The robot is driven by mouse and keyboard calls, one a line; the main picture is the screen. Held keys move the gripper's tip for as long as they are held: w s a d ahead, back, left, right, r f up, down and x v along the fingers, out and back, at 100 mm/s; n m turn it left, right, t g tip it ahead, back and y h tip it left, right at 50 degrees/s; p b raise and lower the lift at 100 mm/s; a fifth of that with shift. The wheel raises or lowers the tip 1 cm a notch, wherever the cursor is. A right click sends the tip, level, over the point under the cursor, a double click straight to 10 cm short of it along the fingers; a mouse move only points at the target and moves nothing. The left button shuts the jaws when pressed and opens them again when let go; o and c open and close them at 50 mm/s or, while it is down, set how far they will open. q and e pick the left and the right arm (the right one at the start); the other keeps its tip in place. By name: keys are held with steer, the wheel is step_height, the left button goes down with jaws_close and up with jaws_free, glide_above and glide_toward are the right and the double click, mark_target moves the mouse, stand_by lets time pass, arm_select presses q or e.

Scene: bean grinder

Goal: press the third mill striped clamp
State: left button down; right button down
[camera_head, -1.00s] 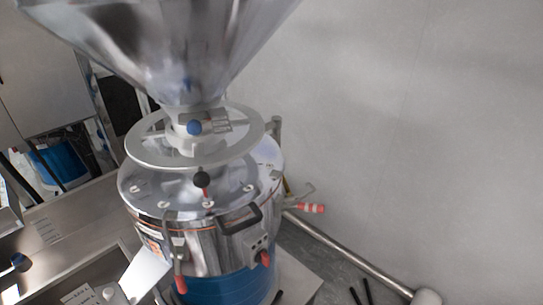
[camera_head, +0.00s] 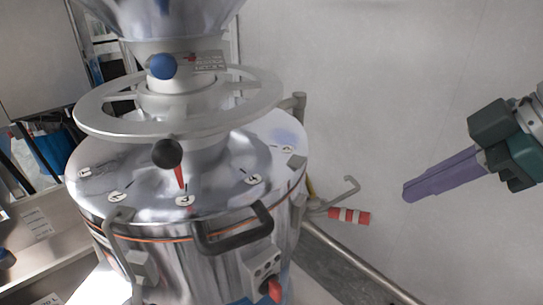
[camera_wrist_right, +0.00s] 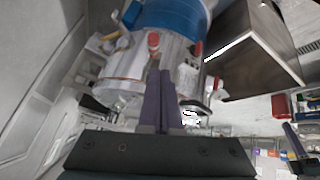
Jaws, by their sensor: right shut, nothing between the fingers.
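The mill (camera_head: 185,235) is a shiny metal drum with a wheel-like ring above it. The red-and-white striped clamp (camera_head: 349,216) sticks out on a bent metal arm from the mill's right side. My right gripper (camera_head: 407,192) is to the right of the clamp, its purple fingers together and empty, apart from it in the picture. In the right wrist view the shut fingers (camera_wrist_right: 160,75) point toward the mill's drum (camera_wrist_right: 150,62). A red-tipped part shows just past them; I cannot tell whether it is the striped clamp. My left gripper is not in view.
A black handle (camera_head: 236,232) and a red knob (camera_head: 271,291) are on the mill's front. A pipe (camera_head: 345,258) runs along the foot of the grey wall (camera_head: 400,80). A metal counter (camera_head: 35,235) is at the left. The wall side by the clamp looks open.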

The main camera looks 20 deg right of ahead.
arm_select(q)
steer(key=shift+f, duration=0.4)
arm_select(e)
steer(key=shift+w+d+r, duration=0.2)
steer(key=shift+w+d, duration=0.1)
steer(key=shift+w, duration=0.4)
steer(key=shift+f, duration=0.1)
steer(key=p, duration=0.2)
glide_toward(344, 211)
steer(key=x, duration=0.5)
steer(key=shift+w+a+f, duration=0.1)
steer(key=shift+w+f, duration=0.1)
steer(key=shift+f, duration=0.15)
arm_select(q)
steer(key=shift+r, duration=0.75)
steer(key=shift+b, duration=0.3)
